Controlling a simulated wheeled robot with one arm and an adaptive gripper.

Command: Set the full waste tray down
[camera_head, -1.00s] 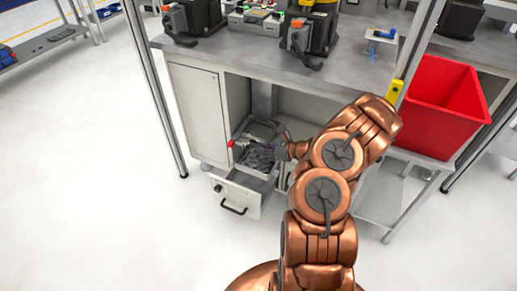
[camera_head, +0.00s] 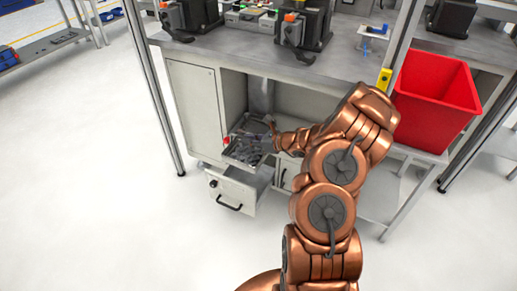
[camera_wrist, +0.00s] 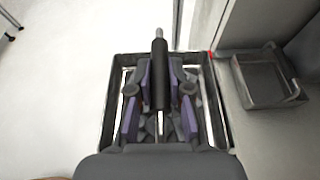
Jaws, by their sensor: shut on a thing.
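The waste tray (camera_head: 231,154) is a grey rectangular tray filled with dark grey scraps, in front of the bench's open cabinet. In the head view it appears just above the pulled-out drawer (camera_head: 238,190). My gripper (camera_wrist: 160,105) is over the middle of the tray and shut; its purple-sided fingers close around a black cylinder in the tray's middle, apparently its handle. The tray's dark rim (camera_wrist: 108,100) surrounds the fingers in the wrist view. My wrist hides the tray's near side. I cannot tell how far the tray is above the drawer.
A small grey open box (camera_wrist: 268,82) sits right of the tray in the wrist view. The bench top (camera_head: 260,58) holds machines. A red bin (camera_head: 436,100) stands to the right on a low shelf. Bench posts flank the cabinet; the floor at left is clear.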

